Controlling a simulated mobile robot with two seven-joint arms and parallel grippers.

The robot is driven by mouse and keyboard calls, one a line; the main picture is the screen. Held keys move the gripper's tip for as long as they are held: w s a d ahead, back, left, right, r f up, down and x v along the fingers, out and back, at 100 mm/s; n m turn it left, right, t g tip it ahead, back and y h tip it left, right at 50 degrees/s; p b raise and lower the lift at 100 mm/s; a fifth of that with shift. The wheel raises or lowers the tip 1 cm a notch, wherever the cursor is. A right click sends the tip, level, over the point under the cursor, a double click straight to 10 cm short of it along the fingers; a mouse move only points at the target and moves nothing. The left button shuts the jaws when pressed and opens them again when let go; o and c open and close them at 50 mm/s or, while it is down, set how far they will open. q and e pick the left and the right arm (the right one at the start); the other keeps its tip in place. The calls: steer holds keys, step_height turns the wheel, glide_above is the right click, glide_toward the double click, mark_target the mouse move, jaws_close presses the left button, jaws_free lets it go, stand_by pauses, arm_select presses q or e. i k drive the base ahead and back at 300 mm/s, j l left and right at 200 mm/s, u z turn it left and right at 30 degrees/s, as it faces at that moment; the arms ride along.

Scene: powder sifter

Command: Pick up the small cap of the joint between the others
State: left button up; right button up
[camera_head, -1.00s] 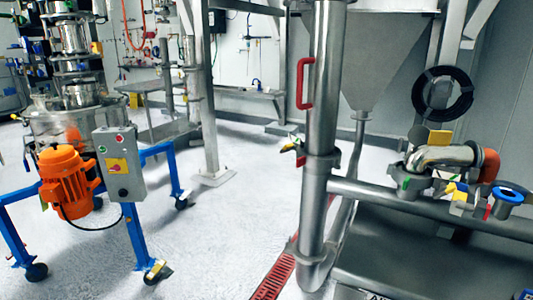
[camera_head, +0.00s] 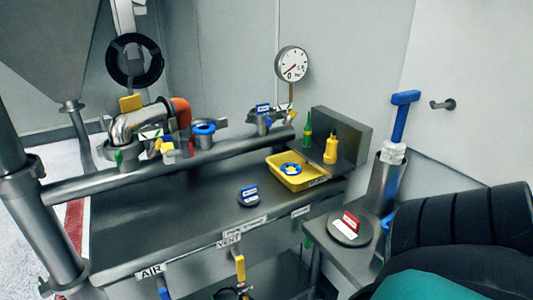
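A small dark round cap with a blue and white tag (camera_head: 249,196) lies on the grey metal bench top. A larger grey disc-shaped cap with a red and white tag (camera_head: 350,228) lies on a lower side table to the right. On the pipe above the bench are several joints: one with a steel elbow (camera_head: 135,124), one with a blue ring (camera_head: 204,129) and one with a blue tag (camera_head: 263,119). The blue-ringed joint stands between the other two. Neither of my grippers shows in the view.
A yellow tray (camera_head: 319,180) holding a blue ring stands right of the small cap. Green (camera_head: 307,134) and yellow (camera_head: 331,146) bottles stand behind it. A gauge (camera_head: 292,63) rises at the back. A black ribbed object (camera_head: 465,235) fills the lower right. The bench's left is clear.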

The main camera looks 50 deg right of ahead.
mark_target(249, 195)
steer(key=z, duration=1.45)
